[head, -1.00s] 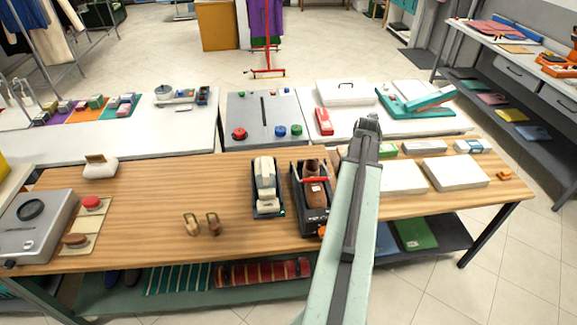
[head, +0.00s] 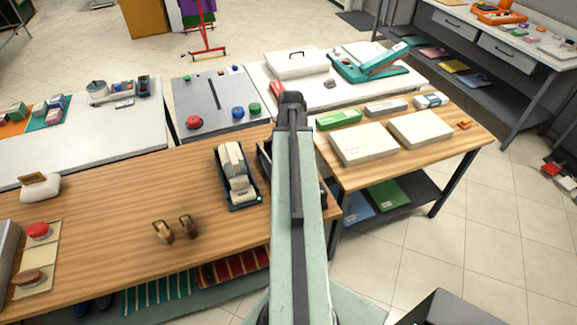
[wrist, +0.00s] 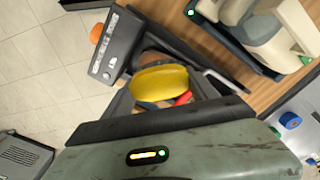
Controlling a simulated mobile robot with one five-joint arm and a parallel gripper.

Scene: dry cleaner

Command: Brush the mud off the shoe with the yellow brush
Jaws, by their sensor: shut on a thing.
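The yellow brush (wrist: 160,80) is in front of my gripper (wrist: 165,110) in the wrist view. My gripper is shut on it, though its fingertips are mostly hidden. The brown shoe (wrist: 150,64) shows partly behind the brush, in a dark holder (wrist: 118,42) with a red piece (wrist: 184,98). I cannot tell whether the brush touches the shoe, and I cannot make out mud. In the head view my arm hides the shoe, the brush and my gripper; only an edge of the holder shows.
A dark-based cream device (head: 236,172) stands left of the holder on the wooden table (head: 110,215). Two small brown pieces (head: 163,230) lie further left. White boxes (head: 364,145) are to the right. A grey panel with knobs (head: 212,100) stands behind.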

